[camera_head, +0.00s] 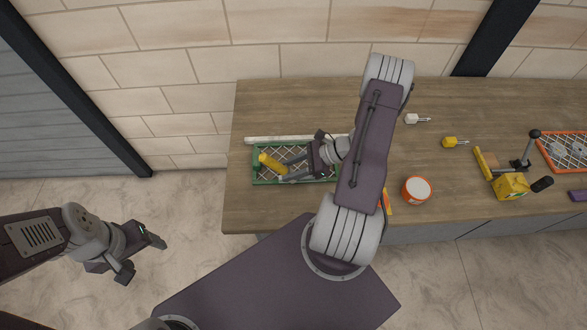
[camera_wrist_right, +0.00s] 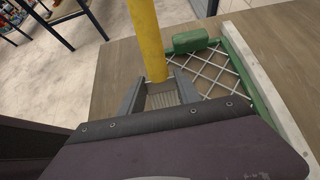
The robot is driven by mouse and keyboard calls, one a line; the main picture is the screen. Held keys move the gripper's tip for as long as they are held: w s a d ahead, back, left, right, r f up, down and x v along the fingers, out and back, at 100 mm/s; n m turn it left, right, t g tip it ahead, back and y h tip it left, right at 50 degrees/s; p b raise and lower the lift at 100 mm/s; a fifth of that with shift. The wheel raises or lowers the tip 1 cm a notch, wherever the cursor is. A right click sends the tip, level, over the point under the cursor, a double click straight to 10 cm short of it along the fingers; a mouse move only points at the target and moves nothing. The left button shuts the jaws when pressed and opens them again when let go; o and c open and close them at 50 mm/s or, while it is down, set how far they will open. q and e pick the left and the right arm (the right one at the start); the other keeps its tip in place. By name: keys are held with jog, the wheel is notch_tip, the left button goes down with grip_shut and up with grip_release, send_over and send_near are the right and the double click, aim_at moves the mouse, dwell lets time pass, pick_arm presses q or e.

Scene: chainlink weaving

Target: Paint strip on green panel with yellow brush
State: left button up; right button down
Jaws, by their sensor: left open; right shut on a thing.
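The green panel (camera_head: 254,166) is a green frame with white chainlink mesh, lying at the left end of the wooden table. In the right wrist view its green frame (camera_wrist_right: 246,72) runs along the right side. My right gripper (camera_head: 281,168) is over the panel, shut on a yellow brush (camera_head: 270,162). In the right wrist view the brush's yellow handle (camera_wrist_right: 149,40) stands between the fingers; its bristle end is not clearly seen. My left gripper (camera_head: 146,255) is open and empty over the floor, left of the table. My right arm hides part of the panel.
A white strip (camera_head: 280,139) lies along the panel's back edge. A white-and-orange tub (camera_head: 416,190) stands right of my arm. Small white (camera_head: 411,118) and yellow (camera_head: 450,142) tools, a yellow clamp device (camera_head: 511,186) and an orange mesh panel (camera_head: 551,157) are further right.

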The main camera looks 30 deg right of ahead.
jog(key=shift+w+a+r, duration=0.1)
jog(key=shift+w+a, duration=0.15)
jog(key=shift+a, duration=0.2)
jog(key=shift+w+a+f+b, duration=0.1)
jog(key=shift+w+a+b, duration=0.25)
jog(key=shift+a, duration=0.3)
jog(key=shift+w+a+f+b, duration=0.1)
jog(key=shift+w+a, duration=0.35)
jog(key=shift+a, duration=0.25)
jog(key=shift+w+a+b, duration=0.25)
jog(key=shift+w+a, duration=0.15)
jog(key=shift+a, duration=0.25)
jog(key=shift+d, duration=0.1)
